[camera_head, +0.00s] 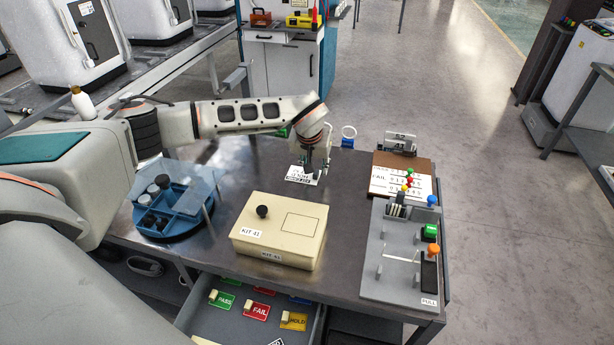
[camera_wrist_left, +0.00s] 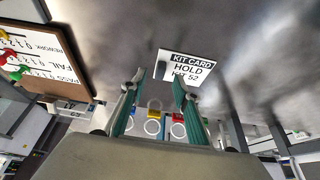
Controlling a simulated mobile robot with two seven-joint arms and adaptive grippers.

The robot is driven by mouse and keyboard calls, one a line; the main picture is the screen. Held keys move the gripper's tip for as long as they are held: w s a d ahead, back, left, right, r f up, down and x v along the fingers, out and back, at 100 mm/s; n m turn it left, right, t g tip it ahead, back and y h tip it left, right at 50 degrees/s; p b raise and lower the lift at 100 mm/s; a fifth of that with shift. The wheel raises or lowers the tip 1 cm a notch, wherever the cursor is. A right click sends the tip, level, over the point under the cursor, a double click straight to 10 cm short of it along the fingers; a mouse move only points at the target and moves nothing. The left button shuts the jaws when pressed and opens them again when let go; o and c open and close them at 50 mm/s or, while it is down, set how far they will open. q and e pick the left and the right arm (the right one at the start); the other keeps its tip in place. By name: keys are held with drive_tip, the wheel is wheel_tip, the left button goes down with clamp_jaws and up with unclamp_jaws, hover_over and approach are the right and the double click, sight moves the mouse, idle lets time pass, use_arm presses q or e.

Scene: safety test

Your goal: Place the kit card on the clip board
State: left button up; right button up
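The kit card (camera_head: 301,176) is a white card with black print, on the dark table behind the cream box. In the left wrist view the card (camera_wrist_left: 190,66) reads KIT CARD, HOLD, KIT 52 and has a dark tab at its left edge. My left gripper (camera_head: 316,172) is low over the card and partly covers it. In the wrist view its green-lined fingers (camera_wrist_left: 156,86) are apart, with nothing held; whether they touch the card is unclear. The brown board (camera_head: 430,166), apparently the clip board, bears a PASS/FAIL/REWORK sheet and coloured pins. My right gripper is not in view.
A cream KIT 41 box (camera_head: 280,232) stands at front centre. A blue round organizer (camera_head: 172,232) is left. A grey fixture panel (camera_head: 385,285) is right. An open drawer (camera_head: 215,315) holds coloured cards. Bare table lies between the card and the board.

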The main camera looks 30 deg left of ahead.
use_arm(q)
drive_tip(key=x, duration=0.2)
drive_tip(key=shift+f, duration=0.3)
drive_tip(key=shift+w, duration=0.15)
clamp_jaws()
drive_tip(key=shift+r, duration=0.35)
wheel_tip(320, 180, up, 19)
drive_tip(key=p, duration=0.2)
drive_tip(key=shift+r+p, duration=0.15)
drive_tip(key=shift+p, duration=0.15)
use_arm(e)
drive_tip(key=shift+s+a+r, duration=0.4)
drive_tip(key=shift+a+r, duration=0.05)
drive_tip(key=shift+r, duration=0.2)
